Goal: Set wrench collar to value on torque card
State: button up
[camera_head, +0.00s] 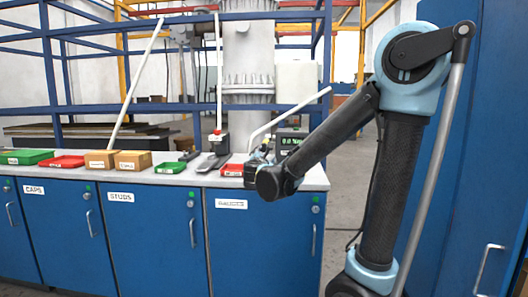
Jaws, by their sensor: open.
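My gripper (258,154) is small and dark in the head view, over the right part of the bench near the red tray. My own wrist partly hides its fingers. I cannot make out anything held in it. A dark device with a small green display (290,142) stands behind my forearm, partly covered by it. A pale slanted bar (292,113) rises to the right from behind my gripper; I cannot tell whether it is the wrench. I cannot make out a wrench collar or a readable torque card.
On the grey worktop (140,177) stand a green tray (27,157), a red tray (66,162), two cardboard boxes (133,160), a small green tray (170,168), a dark stand with a red top (217,142) and a red tray (232,170). A large grey pipe (249,65) rises behind blue rails.

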aim_at(264, 148)
jog(key=shift+n+y, duration=0.3)
jog(key=shift+n, duration=0.1)
jog(key=w, duration=1.1)
jog(key=w+a, duration=0.1)
jog(key=w, duration=0.5)
jog(key=shift+w+a+r, duration=0.1)
jog(key=shift+w+r, duration=0.05)
jog(key=shift+w, duration=0.05)
jog(key=c, duration=1.1)
